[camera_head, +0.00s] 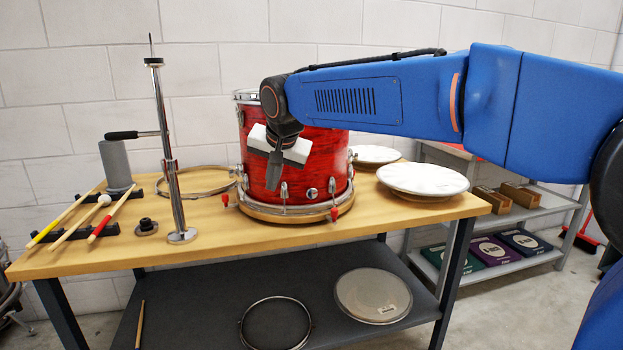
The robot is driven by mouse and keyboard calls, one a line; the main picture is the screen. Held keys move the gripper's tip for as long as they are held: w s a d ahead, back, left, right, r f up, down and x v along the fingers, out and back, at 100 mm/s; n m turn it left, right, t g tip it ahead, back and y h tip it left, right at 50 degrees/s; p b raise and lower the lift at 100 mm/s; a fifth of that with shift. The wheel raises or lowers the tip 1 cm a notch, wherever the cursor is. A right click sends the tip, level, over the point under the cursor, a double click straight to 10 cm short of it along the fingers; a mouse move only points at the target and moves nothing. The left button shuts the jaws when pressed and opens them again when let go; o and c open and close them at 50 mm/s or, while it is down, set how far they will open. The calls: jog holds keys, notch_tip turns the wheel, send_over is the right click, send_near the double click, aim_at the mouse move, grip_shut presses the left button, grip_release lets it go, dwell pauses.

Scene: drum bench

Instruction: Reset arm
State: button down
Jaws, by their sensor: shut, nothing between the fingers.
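My gripper (275,172) hangs from the end of my blue arm (390,97) and points down. It is shut and empty. It is in front of the red drum (322,160), in the middle of the picture. The drum stands upright on the wooden bench (390,222). My arm reaches in from the right and hides the upper part of the drum. I cannot tell how far the gripper is from the drum shell.
A steel post (172,170) with a side handle stands left of the drum. Sticks (115,210) lie on black rests at the left. A loose hoop (193,182) lies behind. White drumheads (422,180) lie at the right. A shelf (525,210) with boxes stands beyond.

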jog(key=s+d+f+h, duration=0.15)
jog(key=s+d, duration=0.25)
jog(key=d, duration=0.5)
jog(key=s+d+f, duration=0.2)
jog(key=s+d, duration=0.3)
jog(key=d, duration=0.3)
jog(key=s+d+f, duration=0.2)
jog(key=s+d, duration=0.2)
jog(key=d, duration=0.5)
jog(key=s+d+f+n, duration=0.1)
jog(key=s+d+f, duration=0.5)
jog(key=s, duration=0.4)
jog(key=s+d+f+g+h, duration=0.1)
jog(key=s+d+f, duration=0.6)
jog(key=s+f, duration=0.2)
jog(key=shift+s+d+f+n, duration=0.15)
jog(key=shift+s+n, duration=0.25)
jog(key=shift+s, duration=0.55)
